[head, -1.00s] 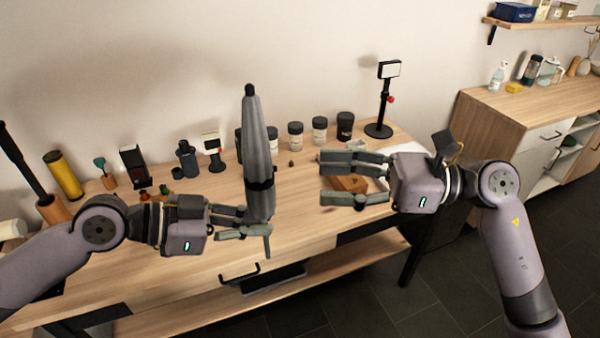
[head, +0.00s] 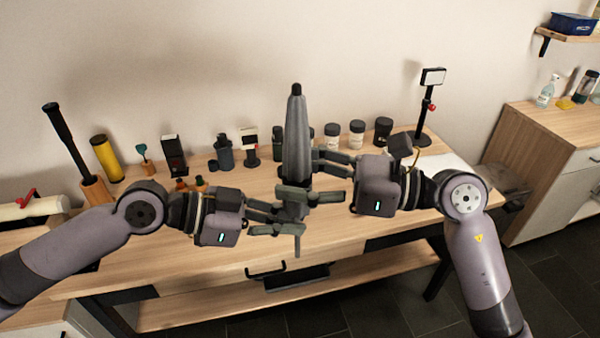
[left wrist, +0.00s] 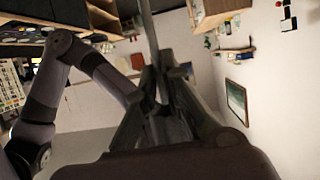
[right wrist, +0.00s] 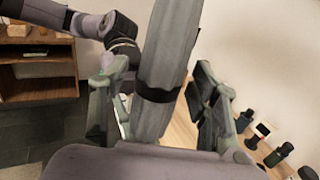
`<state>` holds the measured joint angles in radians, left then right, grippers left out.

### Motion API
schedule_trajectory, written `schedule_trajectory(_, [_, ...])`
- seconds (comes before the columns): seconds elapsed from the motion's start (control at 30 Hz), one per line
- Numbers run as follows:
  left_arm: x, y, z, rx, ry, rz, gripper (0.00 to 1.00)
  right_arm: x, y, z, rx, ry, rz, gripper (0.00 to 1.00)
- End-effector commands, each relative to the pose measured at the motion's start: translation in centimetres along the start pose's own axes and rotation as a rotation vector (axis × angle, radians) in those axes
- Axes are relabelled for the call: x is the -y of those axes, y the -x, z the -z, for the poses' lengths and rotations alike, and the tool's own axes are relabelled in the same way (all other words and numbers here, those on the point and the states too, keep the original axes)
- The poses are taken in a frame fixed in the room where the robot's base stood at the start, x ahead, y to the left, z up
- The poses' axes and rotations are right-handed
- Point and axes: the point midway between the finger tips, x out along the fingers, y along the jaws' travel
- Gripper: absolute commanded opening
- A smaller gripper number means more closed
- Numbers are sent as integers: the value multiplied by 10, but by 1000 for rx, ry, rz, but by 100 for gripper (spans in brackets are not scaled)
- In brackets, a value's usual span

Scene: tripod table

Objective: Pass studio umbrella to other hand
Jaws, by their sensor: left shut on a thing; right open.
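The studio umbrella (head: 296,135) is grey, folded and upright, with a dark tip on top and a dark band around it. My left gripper (head: 290,212) is shut on its lower part. My right gripper (head: 325,178) is open, with its fingers reaching to the umbrella just above my left gripper. In the right wrist view the umbrella (right wrist: 166,60) stands between the spread right fingers (right wrist: 160,110). In the left wrist view the left fingers (left wrist: 160,95) close around the shaft. The overlapping fingers hide part of the umbrella's lower half.
The wooden table (head: 200,262) lies below and behind the grippers. Several dark-lidded jars (head: 357,132), a small light on a stand (head: 427,105) and a yellow cylinder (head: 106,158) stand along its back. A wooden cabinet (head: 550,140) is at the right.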

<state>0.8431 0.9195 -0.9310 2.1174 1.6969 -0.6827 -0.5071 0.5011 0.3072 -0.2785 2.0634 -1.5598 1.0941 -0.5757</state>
Motion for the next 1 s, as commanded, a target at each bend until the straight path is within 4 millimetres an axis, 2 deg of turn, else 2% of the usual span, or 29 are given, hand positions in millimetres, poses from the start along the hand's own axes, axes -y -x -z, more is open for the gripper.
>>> schedule_trajectory(0.07, [0, 0, 1, -1, -1, 0, 0, 0, 0, 0, 0, 0, 0, 53])
schedule_trajectory(0.87, [0, 0, 1, -1, -1, 0, 0, 1, 1, 0, 0, -1, 2, 0])
schedule_trajectory(0.9, [0, 0, 1, -1, -1, 0, 10, 1, 1, 0, 1, -1, 2, 0])
schedule_trajectory(1.0, [0, 0, 1, -1, -1, 0, 17, 1, 1, 0, 1, 0, 2, 0])
